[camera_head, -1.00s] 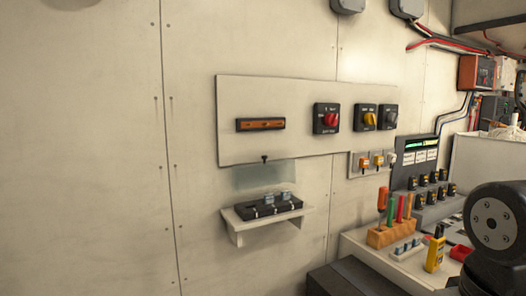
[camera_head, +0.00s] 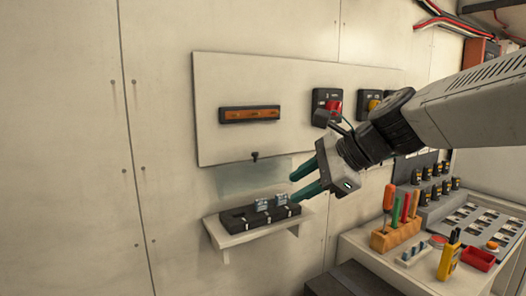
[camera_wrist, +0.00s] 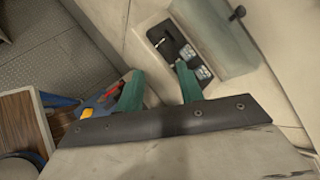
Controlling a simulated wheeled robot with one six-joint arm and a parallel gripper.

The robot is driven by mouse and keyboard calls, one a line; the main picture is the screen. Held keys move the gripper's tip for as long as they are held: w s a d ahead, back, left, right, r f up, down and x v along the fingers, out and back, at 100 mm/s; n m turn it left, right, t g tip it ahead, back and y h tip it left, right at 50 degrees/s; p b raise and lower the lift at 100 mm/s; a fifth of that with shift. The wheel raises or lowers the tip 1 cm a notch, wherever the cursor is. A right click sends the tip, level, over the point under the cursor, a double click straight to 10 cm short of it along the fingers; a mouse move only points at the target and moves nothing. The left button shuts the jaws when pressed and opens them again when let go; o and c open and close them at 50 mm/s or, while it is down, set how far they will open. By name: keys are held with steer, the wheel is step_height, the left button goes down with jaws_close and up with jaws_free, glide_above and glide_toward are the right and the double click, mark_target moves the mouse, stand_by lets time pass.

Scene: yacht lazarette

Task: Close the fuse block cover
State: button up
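The fuse block (camera_head: 258,215) is a black block on a small white wall shelf (camera_head: 250,235), with clear-topped fuses at its middle and right. Its cover (camera_head: 240,176) is a translucent pale panel standing raised against the wall behind the block, below a small dark knob (camera_head: 254,156). My gripper (camera_head: 306,180) has green fingertips, spread apart and empty, just right of the cover and above the block's right end. In the wrist view the gripper (camera_wrist: 158,90) is open, with the fuse block (camera_wrist: 172,44) beyond its right finger and the cover (camera_wrist: 215,35) at upper right.
At right, a bench carries a tool block (camera_head: 396,236), a yellow tool (camera_head: 449,259) and a red tray (camera_head: 478,260). The wall left of the shelf is clear.

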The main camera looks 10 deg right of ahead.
mark_target(257, 153)
steer(key=w+a+r+m+t+y, duration=0.1)
steer(key=w+r+m+t+y, duration=0.3)
steer(key=w+m, duration=0.6)
steer(key=w+a, duration=0.1)
steer(key=w, duration=0.1)
steer(key=w+a+f+h, duration=0.1)
steer(key=a, duration=0.1)
steer(key=w+a+h, duration=0.1)
steer(key=w, duration=0.1)
steer(key=shift+w+a+f+n+g, duration=0.15)
steer(key=shift+w+a+n+g, duration=0.15)
steer(key=shift+a, duration=0.1)
jaws_close()
